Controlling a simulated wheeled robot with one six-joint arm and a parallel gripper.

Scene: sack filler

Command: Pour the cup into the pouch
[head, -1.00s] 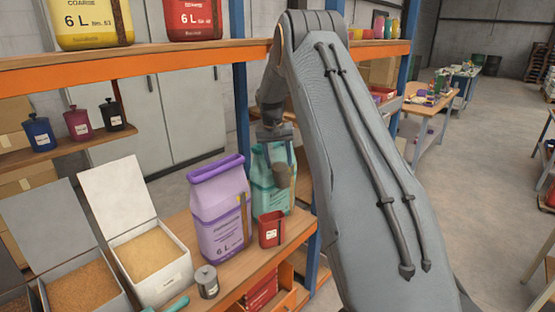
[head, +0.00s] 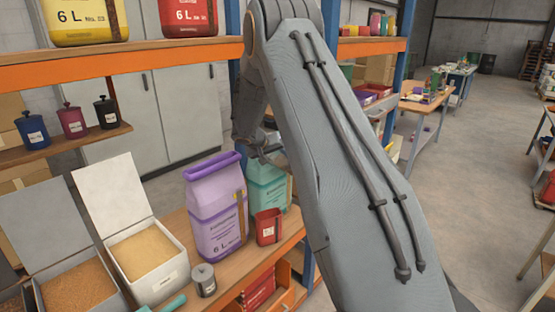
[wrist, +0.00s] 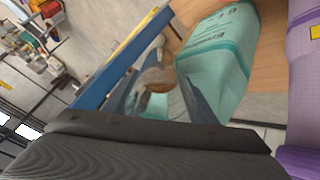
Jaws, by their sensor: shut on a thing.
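My gripper (wrist: 157,90) is shut on a small grey-brown cup (wrist: 155,74). Brown material shows at the cup's mouth in the wrist view. The teal pouch (wrist: 222,52) stands right by the cup; its upper part is partly hidden by my fingers. I cannot tell whether the cup is over its opening or beside it. In the head view the teal pouch (head: 268,182) stands on the bench, partly behind a purple pouch (head: 216,208). My gripper (head: 264,152) is above the teal pouch there, mostly hidden by my arm, and the cup is not visible.
The purple pouch also stands close by in the wrist view (wrist: 303,85). A small red container (head: 269,227) and a grey lidded canister (head: 204,281) stand in front. An open bin of tan grain (head: 165,287) is left. A blue post (wrist: 122,60) runs close to my gripper.

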